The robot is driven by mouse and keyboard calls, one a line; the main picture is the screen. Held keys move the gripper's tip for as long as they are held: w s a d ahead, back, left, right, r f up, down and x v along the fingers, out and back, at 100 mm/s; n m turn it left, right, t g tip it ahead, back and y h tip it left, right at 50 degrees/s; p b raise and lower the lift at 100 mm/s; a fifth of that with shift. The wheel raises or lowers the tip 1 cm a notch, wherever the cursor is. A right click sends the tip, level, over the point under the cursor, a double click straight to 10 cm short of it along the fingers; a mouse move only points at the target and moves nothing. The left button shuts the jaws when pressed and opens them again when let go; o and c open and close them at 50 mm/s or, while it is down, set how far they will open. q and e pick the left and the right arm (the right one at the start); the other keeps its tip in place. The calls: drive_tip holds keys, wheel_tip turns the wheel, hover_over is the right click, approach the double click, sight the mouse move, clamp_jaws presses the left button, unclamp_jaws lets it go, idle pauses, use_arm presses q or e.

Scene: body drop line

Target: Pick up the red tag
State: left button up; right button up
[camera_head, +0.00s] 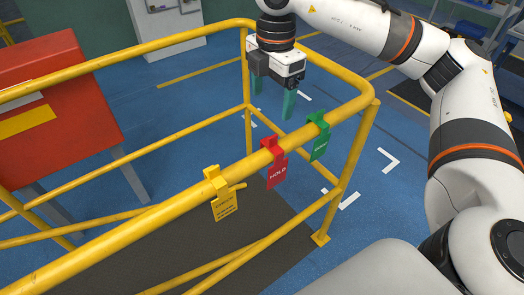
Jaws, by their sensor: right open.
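The red tag (274,164) hangs by its clip on the yellow top rail, between a yellow tag (221,196) at its left and a green tag (319,139) at its right. My right gripper (273,102) is above and beyond the rail, inside the view's upper middle, pointing down. Its two green fingers are apart, with nothing between them. It is clear of the red tag, farther back than the tag. My left gripper is not in view.
The yellow railing (150,63) encloses a corner, with a post (354,155) at right. A red cabinet (72,125) stands at left. A dark mat (170,240) lies below the tags. Blue floor (195,115) beyond is mostly open.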

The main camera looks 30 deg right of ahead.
drive_tip(key=p, duration=0.2)
hover_over(273, 135)
wheel_tip(273, 135, down, 5)
drive_tip(key=shift+s, duration=0.1)
drive_tip(key=shift+f, duration=0.6)
wheel_tip(273, 135, down, 4)
drive_tip(key=shift+f+p, duration=0.2)
drive_tip(key=shift+p, duration=1)
drive_tip(key=shift+f, duration=0.25)
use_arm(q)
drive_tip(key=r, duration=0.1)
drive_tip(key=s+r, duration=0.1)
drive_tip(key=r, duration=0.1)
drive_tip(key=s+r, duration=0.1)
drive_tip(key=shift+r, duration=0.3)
use_arm(e)
drive_tip(key=shift+c, duration=0.8)
drive_tip(key=c, duration=1.1)
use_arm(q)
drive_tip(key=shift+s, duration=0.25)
use_arm(e)
drive_tip(key=shift+c, duration=0.3)
